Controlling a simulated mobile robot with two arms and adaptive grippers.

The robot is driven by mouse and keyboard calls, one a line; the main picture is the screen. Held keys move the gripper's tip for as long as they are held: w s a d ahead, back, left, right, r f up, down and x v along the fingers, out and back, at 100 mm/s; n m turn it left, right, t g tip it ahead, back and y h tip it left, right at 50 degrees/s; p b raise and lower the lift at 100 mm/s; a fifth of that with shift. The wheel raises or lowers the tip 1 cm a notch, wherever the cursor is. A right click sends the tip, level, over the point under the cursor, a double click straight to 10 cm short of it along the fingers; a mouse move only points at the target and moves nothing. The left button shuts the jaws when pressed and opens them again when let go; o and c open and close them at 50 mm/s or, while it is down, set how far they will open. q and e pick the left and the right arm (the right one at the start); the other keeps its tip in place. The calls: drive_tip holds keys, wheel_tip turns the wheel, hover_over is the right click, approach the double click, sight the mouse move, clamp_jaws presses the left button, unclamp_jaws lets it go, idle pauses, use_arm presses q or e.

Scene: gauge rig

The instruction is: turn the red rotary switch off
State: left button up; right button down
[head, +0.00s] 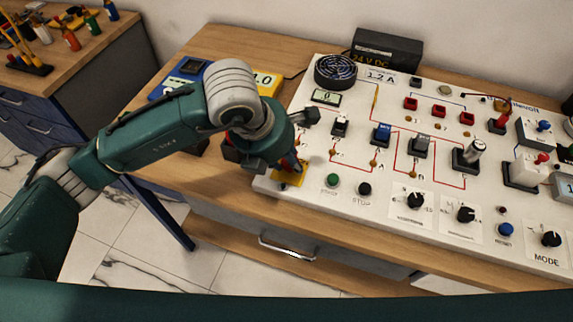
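My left gripper (293,162) reaches down from the left at the front left corner of the white panel (325,205). Its fingers are over a yellow plate (287,178) on the panel. A little red shows between the fingers and the plate, probably the red rotary switch, but the knob is mostly hidden. I cannot tell how it is turned, whether the fingers touch it, or whether they are open or shut. My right gripper is not in view.
Right of the gripper are a green button (333,181), a black button (364,188) and black knobs (415,201). A yellow meter (268,82) stands left of the panel. Bare wooden bench lies front left.

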use_arm(q)
drive_tip(key=n+b, duration=0.1)
drive_tip(key=n, duration=0.1)
drive_tip(key=n+t+y+b, duration=0.1)
drive_tip(key=b, duration=0.1)
drive_tip(key=shift+d+n+b, duration=0.2)
drive_tip(key=shift+n+b, duration=0.1)
drive_tip(key=shift+n, duration=0.1)
drive_tip(key=shift+r+n+y+b, duration=0.15)
drive_tip(key=shift+n+y+b, duration=0.25)
drive_tip(key=shift+n+b, duration=0.3)
drive_tip(key=o, duration=0.9)
drive_tip(key=shift+r, duration=0.1)
drive_tip(key=shift+o, duration=1.4)
drive_tip(key=v, duration=1.1)
drive_tip(key=shift+s+r, duration=0.25)
drive_tip(key=shift+r, duration=0.05)
